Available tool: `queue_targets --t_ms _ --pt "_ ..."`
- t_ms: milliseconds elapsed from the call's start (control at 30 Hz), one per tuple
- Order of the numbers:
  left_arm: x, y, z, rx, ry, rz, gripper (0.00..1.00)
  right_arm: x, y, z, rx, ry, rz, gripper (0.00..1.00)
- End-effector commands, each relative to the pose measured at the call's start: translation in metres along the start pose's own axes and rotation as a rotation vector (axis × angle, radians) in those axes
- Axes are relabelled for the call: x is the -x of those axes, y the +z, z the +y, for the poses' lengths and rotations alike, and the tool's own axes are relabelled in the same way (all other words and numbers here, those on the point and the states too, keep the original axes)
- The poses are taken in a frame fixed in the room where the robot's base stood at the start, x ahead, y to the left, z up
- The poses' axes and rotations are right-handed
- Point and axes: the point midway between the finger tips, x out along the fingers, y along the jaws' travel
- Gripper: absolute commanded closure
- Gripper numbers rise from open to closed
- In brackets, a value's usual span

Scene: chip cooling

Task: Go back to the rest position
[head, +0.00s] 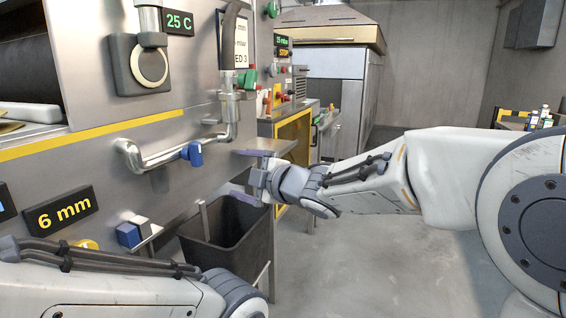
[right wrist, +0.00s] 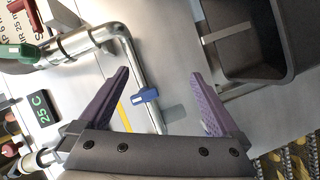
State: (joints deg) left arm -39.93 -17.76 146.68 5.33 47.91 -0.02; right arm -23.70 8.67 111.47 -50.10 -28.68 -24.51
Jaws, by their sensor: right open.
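My right gripper (head: 258,180) is at the end of the arm reaching in from the right in the head view. It is in front of the machine, above the black bin (head: 213,255). In the right wrist view its two purple fingers (right wrist: 158,74) are spread wide with nothing between them. Behind them are a bent metal pipe (right wrist: 128,52) and a blue valve handle (right wrist: 145,96), which also shows in the head view (head: 192,154). My left arm lies across the bottom left of the head view; its gripper is out of frame.
The steel machine panel (head: 95,175) fills the left side, with a "6 mm" sign (head: 60,211) and a "25 C" display (head: 179,22). The pipe (head: 165,157) sticks out from it. A yellow-framed cabinet (head: 293,135) stands behind. The concrete floor (head: 400,265) at right is clear.

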Motion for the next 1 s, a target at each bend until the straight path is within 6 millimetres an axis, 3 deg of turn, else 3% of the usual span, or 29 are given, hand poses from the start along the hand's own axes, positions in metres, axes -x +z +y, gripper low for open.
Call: queue_targets --t_ms 133,267,400,600,767,800,1000 --pt "0.0 0.0 0.0 0.0 0.0 0.0 0.5 0.05 0.028 -0.067 -0.355 -0.135 -0.324 0.01" --pt "0.0 0.0 0.0 0.0 0.0 0.0 0.5 0.113 0.04 -0.143 -0.637 -0.282 -0.599 0.01" --pt "0.0 0.0 0.0 0.0 0.0 0.0 0.5 0.18 0.034 -0.211 -0.86 -0.435 -0.831 0.01" --pt "0.0 0.0 0.0 0.0 0.0 0.0 0.5 0.259 0.011 -0.275 -1.055 -0.615 -1.072 0.01" --pt "0.0 0.0 0.0 0.0 0.0 0.0 0.5 0.317 -0.012 -0.311 -1.164 -0.753 -1.237 0.01" --pt "0.021 -0.001 0.002 0.0 0.0 -0.002 0.5 0.316 -0.018 -0.289 -1.162 -0.742 -1.228 0.01" --pt "0.067 -0.004 0.005 0.0 0.0 0.0 0.5 0.323 -0.035 -0.247 -1.158 -0.739 -1.225 0.01"
